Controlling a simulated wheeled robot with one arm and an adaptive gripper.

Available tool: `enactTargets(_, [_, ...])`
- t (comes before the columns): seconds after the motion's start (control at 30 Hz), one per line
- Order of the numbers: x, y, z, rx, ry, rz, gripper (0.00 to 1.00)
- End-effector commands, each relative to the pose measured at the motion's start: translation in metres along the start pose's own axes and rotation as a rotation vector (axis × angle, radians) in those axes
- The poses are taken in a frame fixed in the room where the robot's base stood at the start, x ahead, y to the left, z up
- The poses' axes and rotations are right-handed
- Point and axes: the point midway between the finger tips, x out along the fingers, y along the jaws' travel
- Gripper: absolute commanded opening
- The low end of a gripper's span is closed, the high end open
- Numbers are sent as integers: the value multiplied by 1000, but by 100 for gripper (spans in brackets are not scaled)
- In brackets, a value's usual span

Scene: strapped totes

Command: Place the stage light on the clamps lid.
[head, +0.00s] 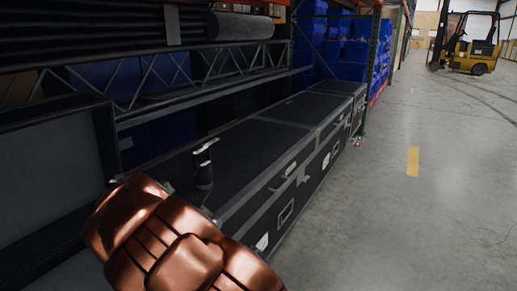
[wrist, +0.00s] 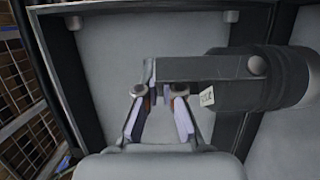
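The stage light is a dark cylinder with a flat dark bracket. In the wrist view the stage light (wrist: 285,80) lies sideways at the right, its bracket reaching left to my fingertips. My gripper (wrist: 160,92) is nearly closed, with the bracket at its tips; the exact contact is partly hidden. The gripper is hidden there. Closed black lids (head: 250,150) run along the row; I cannot read which is the clamps lid.
An open case (head: 55,175) with grey lining stands at the left. A rack with a metal truss (head: 190,75) and blue totes (head: 345,45) rises behind the cases. The concrete floor (head: 425,200) at the right is clear, with a forklift (head: 470,45) far back.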

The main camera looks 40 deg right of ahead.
Motion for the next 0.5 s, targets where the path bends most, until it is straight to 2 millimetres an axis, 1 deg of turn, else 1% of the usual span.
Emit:
enactTargets(0.03, [0, 15, 0, 0, 1, 5, 0])
enactTargets(0.5, [0, 108, 6, 0, -8, 4, 0])
